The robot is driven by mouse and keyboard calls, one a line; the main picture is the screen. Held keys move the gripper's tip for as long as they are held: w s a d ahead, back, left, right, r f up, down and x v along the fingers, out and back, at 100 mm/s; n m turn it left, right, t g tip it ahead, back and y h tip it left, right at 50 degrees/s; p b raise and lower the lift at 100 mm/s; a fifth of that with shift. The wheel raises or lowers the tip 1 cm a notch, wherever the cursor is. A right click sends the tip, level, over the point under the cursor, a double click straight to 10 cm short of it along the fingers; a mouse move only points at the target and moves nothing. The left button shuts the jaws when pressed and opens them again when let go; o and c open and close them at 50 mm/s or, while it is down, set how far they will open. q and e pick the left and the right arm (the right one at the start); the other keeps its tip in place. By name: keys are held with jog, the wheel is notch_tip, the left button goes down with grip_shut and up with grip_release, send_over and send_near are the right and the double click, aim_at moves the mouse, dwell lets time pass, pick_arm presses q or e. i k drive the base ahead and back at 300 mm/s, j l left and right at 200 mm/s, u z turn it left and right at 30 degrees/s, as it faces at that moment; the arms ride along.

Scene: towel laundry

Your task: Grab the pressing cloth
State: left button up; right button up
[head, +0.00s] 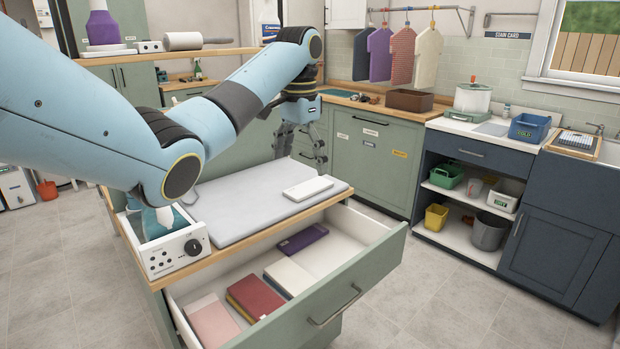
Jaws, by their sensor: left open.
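A flat white folded piece (307,188) lies on the right part of the grey pressing pad (235,205). An open drawer (372,262) below holds several folded cloths: pink (212,323), dark red (254,297), white (289,276) and purple (303,239). I cannot tell for sure which of these is the pressing cloth. My left gripper (300,153) is open and empty, fingers down, beyond the pad's far right edge and apart from every cloth. My right gripper is not in view.
A white control box (181,253) with a knob stands at the pad's left end. The drawer sticks out at the front. Behind are green cabinets (375,160) and hanging shirts (402,52). A blue cabinet (555,235) is at right. The floor in front is clear.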

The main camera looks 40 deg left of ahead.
aim_at(304, 191)
jog(key=i+j, duration=0.8)
jog(key=j, duration=0.2)
